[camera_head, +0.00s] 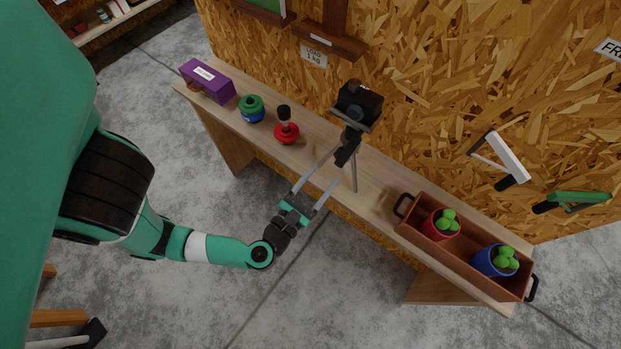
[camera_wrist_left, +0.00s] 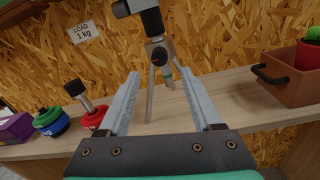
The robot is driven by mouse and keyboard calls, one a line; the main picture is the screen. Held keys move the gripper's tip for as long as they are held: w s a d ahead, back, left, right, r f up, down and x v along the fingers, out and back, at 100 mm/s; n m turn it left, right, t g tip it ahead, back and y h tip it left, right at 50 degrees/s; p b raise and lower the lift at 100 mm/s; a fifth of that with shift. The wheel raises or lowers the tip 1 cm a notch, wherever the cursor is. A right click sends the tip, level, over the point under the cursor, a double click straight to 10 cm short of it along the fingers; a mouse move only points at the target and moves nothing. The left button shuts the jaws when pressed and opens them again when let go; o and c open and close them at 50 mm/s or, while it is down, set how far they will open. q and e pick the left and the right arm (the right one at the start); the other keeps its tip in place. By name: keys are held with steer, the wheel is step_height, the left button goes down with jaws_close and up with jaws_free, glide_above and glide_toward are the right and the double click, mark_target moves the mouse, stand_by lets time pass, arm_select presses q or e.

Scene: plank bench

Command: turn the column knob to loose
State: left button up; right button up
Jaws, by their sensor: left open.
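A camera tripod (camera_head: 353,140) stands on the wooden bench (camera_head: 375,185) with a dark camera (camera_head: 360,102) on top. In the left wrist view, the tripod's grey legs (camera_wrist_left: 150,101) spread below a dark round knob (camera_wrist_left: 159,55) with a reddish mark, which appears to be the column knob. My left gripper (camera_head: 334,168) is open and empty, its long grey fingers reaching toward the tripod from the bench's front side. In the left wrist view, the knob shows between and just beyond the fingertips (camera_wrist_left: 155,70). Contact cannot be told. My right gripper is not in view.
A purple box (camera_head: 207,80), a green-and-blue object (camera_head: 252,108) and a red object with a black top (camera_head: 286,131) stand left of the tripod. A brown tray (camera_head: 465,265) with red and blue pots stands right. The chipboard wall (camera_head: 430,90) is behind.

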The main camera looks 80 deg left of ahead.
arm_select(q)
steer(key=shift+v, duration=2.3)
